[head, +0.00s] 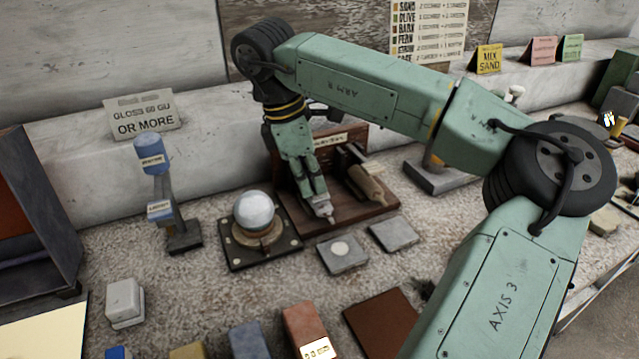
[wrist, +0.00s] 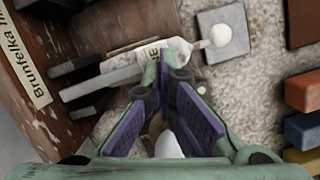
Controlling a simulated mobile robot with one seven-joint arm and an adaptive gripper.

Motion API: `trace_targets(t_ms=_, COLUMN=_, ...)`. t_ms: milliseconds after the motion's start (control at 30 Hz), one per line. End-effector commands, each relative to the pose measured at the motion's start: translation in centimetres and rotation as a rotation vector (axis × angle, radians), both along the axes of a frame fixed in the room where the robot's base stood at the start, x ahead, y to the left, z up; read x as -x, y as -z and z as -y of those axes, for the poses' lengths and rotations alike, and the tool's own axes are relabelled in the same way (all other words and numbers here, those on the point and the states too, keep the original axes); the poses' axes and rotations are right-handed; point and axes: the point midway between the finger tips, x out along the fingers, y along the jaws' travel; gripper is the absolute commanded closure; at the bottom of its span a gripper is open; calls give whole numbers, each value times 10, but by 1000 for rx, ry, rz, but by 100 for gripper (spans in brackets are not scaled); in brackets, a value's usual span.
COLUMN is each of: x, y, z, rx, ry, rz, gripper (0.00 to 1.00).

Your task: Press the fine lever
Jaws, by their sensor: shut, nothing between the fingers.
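A dark wooden device (head: 290,168) stands against the wall, with its name plate (wrist: 30,75) at the left of the wrist view. In the wrist view a pale lever (wrist: 108,68) runs from the device under my fingertips. My gripper (head: 321,207), also in the wrist view (wrist: 163,84), is shut and empty, pointing down over the lever's end. I cannot tell whether it touches. A second, tan lever (head: 367,186) lies to the right.
A pale sphere (head: 254,211) sits on a stand just left of my gripper. Grey plates (head: 343,266) lie in front, one with a white disc. A blue-topped post (head: 165,200) stands further left. Coloured blocks (head: 303,325) line the front.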

Motion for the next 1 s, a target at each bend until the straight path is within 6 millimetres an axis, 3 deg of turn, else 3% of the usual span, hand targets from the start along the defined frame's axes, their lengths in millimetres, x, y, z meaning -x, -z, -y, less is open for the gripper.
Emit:
trace_targets(t_ms=233, x=2, y=-9, z=-28, rx=0, ry=-3, rz=2, gripper=100)
trace_targets(t_ms=567, x=2, y=-12, z=-29, rx=-1, ry=-2, rz=3, gripper=100)
trace_targets(t_ms=1000, x=3, y=-74, z=-45, rx=0, ry=-2, rz=4, gripper=100)
